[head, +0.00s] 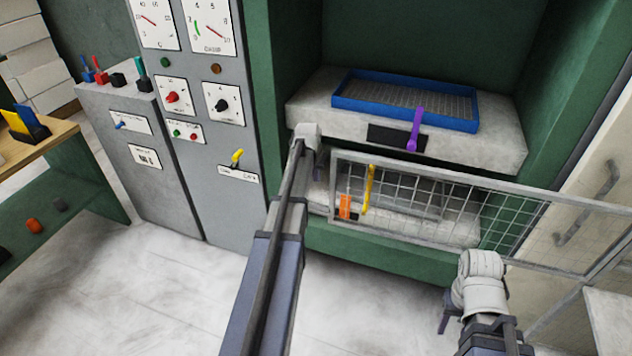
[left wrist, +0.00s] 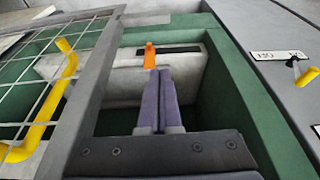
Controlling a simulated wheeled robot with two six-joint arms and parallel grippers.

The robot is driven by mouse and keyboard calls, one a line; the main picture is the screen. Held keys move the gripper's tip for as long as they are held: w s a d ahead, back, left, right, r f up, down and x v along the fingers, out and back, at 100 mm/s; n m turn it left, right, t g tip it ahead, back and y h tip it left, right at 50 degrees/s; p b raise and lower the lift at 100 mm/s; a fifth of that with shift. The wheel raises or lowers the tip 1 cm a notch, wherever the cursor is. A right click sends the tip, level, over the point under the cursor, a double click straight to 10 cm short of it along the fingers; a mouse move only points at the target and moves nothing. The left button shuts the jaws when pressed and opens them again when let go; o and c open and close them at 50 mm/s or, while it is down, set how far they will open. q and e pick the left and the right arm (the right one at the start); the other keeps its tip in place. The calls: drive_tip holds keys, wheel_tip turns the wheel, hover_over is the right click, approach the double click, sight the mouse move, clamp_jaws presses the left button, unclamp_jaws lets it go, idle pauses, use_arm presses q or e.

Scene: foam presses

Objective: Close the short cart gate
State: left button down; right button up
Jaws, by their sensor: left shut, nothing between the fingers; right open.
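The wire mesh gate (head: 430,205) has a grey frame and a yellow handle (head: 369,190). It stands across the lower front of the green press, and its far right end runs out of view. In the left wrist view the gate's frame edge (left wrist: 100,85) and yellow handle (left wrist: 45,115) are on the left, with a gap between the frame and the green post. My left gripper (left wrist: 160,72) is shut and empty, in that gap beside the gate's free edge; its fingers are mostly hidden in the head view. My right gripper (head: 446,312) is open, low in front of the gate.
An orange tab (head: 346,200) shows behind the mesh. Grey control cabinets (head: 215,200) stand at the left. The floor (head: 130,290) is clear.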

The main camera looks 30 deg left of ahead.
use_arm(q)
wheel_tip(320, 180, down, 8)
drive_tip(key=s+b, duration=0.1)
drive_tip(key=b, duration=0.6)
drive_tip(key=shift+d+f+b, duration=0.15)
drive_tip(key=shift+f+b, duration=0.05)
drive_tip(key=shift+b, duration=0.2)
drive_tip(key=shift+s, duration=0.15)
